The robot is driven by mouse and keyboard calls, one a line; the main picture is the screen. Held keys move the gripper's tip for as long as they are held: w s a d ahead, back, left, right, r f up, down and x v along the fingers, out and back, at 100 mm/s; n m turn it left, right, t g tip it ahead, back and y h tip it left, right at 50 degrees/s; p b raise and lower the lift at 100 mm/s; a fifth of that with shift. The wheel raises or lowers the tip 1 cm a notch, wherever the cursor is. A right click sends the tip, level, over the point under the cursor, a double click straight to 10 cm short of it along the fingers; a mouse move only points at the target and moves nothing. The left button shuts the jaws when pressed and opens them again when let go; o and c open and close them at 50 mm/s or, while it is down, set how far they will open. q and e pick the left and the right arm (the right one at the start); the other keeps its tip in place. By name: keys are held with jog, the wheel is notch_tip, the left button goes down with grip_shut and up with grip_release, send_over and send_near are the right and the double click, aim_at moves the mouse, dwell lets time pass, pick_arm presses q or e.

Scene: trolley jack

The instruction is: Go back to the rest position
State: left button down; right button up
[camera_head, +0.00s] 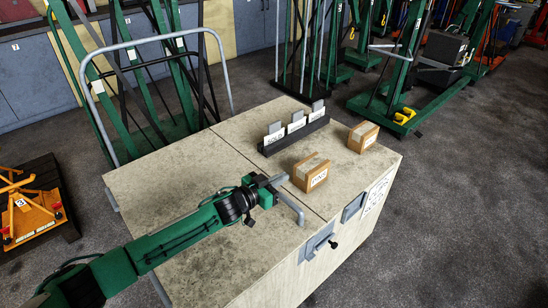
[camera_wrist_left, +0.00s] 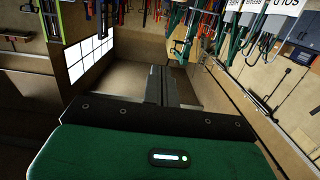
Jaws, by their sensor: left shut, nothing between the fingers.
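My left arm, green and black, reaches in from the lower left in the head view. Its gripper (camera_head: 279,181) is over the trolley top, close to the small cardboard boxes and apart from them as far as I can tell. In the left wrist view the two dark fingers (camera_wrist_left: 161,86) lie side by side, shut with nothing between them. Behind them the wrist view shows the room wall and hanging tools. My right gripper is in neither view.
The trolley (camera_head: 160,175) has a pale worn top. On it stand a labelled cardboard box (camera_head: 311,173), a second box (camera_head: 363,137) and a black rack (camera_head: 293,137) with white cards. An orange jack (camera_head: 32,213) lies at the left. Dark floor (camera_head: 465,220) is free at the right.

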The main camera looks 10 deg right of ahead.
pick_arm(q)
jog(key=s+a+f+n+t+y, duration=0.2)
jog(key=s+f+n+y, duration=0.25)
jog(key=s, duration=0.55)
jog(key=s+a+f+n+g+y, duration=0.25)
jog(key=s+a+g+y, duration=0.2)
jog(key=s+a, duration=1.1)
jog(key=s+a+f+n+g+y, duration=0.2)
jog(key=s+a+f+g+y, duration=0.25)
jog(key=s+a, duration=1.15)
jog(key=s+f+x, duration=0.1)
jog(key=s+x, duration=0.2)
jog(key=x, duration=1.1)
jog(key=s+f+x, duration=0.1)
jog(key=s+x, duration=0.3)
jog(key=x, duration=0.9)
jog(key=s+a+f+g, duration=0.1)
jog(key=s+a+f, duration=0.1)
jog(key=s+f, duration=0.8)
jog(key=s+a+f, duration=0.1)
jog(key=s+f, duration=0.9)
jog(key=shift+a+f+g, duration=0.35)
jog(key=shift+a+g, duration=0.05)
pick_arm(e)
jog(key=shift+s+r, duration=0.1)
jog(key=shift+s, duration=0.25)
